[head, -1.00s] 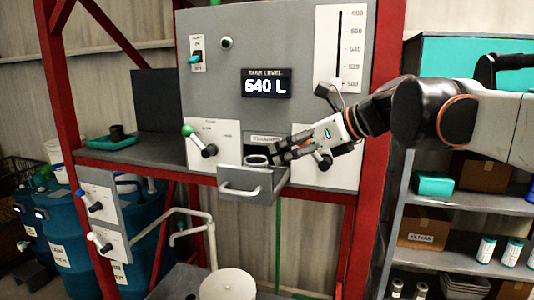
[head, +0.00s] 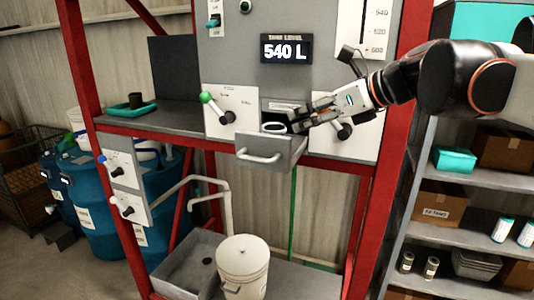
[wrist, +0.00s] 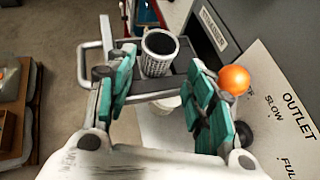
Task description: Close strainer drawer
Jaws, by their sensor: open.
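The strainer drawer (head: 285,155) is a grey box with a bar handle (head: 258,157), pulled out from the panel in the head view. My gripper (head: 298,122) is over the drawer's right rear part, close to the panel. In the wrist view my gripper (wrist: 160,75) has its teal-padded fingers spread, with the strainer and drawer beyond and between the tips. The drawer handle (wrist: 82,62) shows left of the fingers. Contact with the drawer cannot be told.
An orange knob (wrist: 234,79) on the outlet lever is close beside my right finger. A green-knobbed lever (head: 206,98) is left of the drawer. A white bucket (head: 242,262) stands below. Red frame posts (head: 405,80) flank the panel. Open space lies before the drawer.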

